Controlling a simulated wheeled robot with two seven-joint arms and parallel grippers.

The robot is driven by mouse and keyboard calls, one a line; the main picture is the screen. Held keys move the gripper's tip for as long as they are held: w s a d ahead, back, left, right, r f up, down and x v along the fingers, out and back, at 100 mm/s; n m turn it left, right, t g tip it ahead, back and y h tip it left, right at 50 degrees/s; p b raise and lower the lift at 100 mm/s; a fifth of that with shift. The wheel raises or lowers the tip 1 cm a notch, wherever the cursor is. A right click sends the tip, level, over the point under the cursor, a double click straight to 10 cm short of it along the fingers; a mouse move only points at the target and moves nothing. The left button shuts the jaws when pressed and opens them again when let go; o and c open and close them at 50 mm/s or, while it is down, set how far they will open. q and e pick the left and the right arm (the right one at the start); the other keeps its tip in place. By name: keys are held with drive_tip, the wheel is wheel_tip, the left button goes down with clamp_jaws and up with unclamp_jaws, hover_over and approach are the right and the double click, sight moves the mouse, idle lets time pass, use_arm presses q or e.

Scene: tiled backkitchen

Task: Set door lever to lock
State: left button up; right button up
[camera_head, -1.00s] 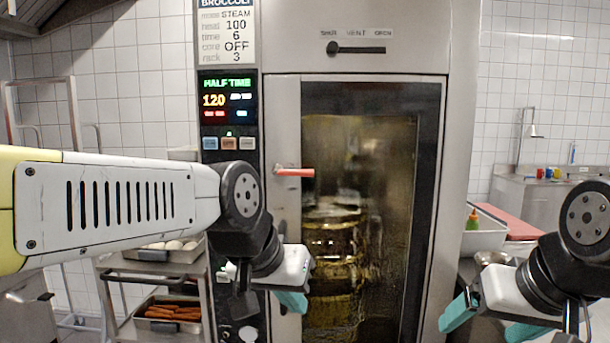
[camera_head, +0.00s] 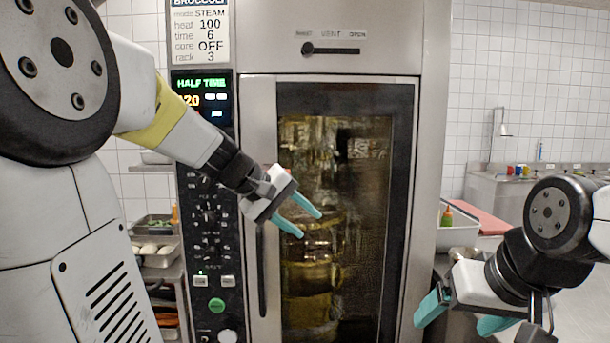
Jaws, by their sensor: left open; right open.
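The steel oven's glass door (camera_head: 350,200) is shut in the camera_head view. The red door lever (camera_head: 286,168) is at the door's left edge, mostly hidden behind my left gripper; only a bit of red shows, so I cannot tell its present angle. My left gripper (camera_head: 310,224) is open and empty, in front of the door's left side, fingers pointing down and right. I cannot tell whether it touches the lever. My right gripper (camera_head: 461,317) is open and empty at the lower right, right of the oven.
A slider (camera_head: 335,50) labelled with a vent setting is above the door. The control panel (camera_head: 208,230) is left of the door. A rack with trays (camera_head: 157,249) stands at the left. A counter with a red board (camera_head: 480,219) is at the right.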

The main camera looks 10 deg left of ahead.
use_arm(q)
drive_tip(key=w+a+r+n+t+h, duration=0.1)
drive_tip(key=w+a+r+n+t, duration=0.25)
drive_tip(key=w+a, duration=0.5)
drive_tip(key=w+a+r+n+t+h, duration=0.1)
drive_tip(key=w+a+r+n+t, duration=0.25)
drive_tip(key=w+a, duration=0.5)
drive_tip(key=x, duration=0.5)
drive_tip(key=f+x, duration=0.1)
drive_tip(key=x, duration=0.2)
drive_tip(key=shift+d+f, duration=0.1)
drive_tip(key=shift+d, duration=0.1)
clamp_jaws()
